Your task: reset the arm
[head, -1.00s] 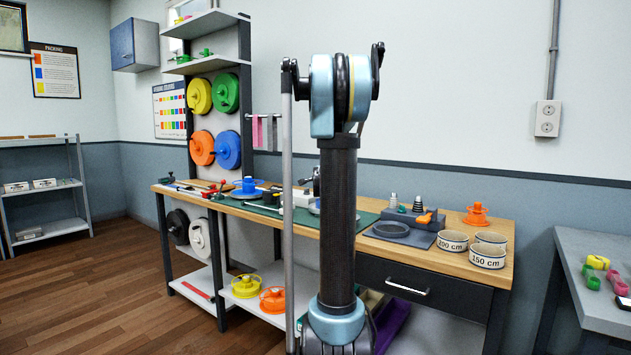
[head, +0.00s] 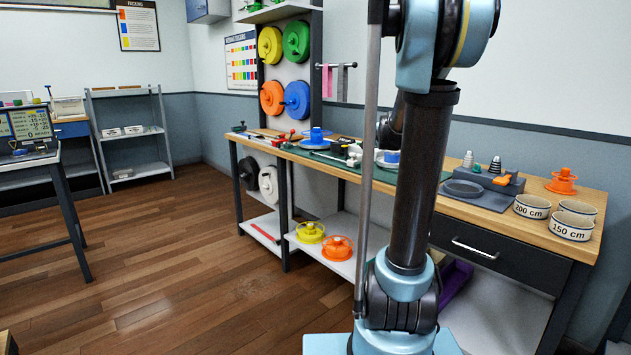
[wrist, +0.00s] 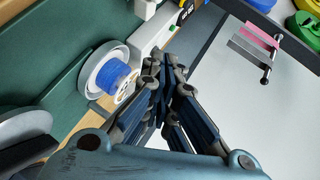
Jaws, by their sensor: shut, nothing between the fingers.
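My gripper (wrist: 168,85) shows in the wrist view, its fingers together with nothing between them. It is over the workbench by the wall, beside a blue spool on a white flange (wrist: 115,74). I cannot tell the exact gap between them. In the head view my arm stands upright in front of the workbench (head: 480,200) and hides part of its top. The gripper itself is hidden behind the arm there.
The bench holds a grey tray (head: 478,199), cups marked 200 cm (head: 532,207) and 150 cm (head: 572,227), and an orange spool (head: 563,181). Coloured reels hang at the back, including a green one (head: 296,40). A pink strap (wrist: 262,35) hangs from a rail. The wooden floor (head: 180,270) at left is clear.

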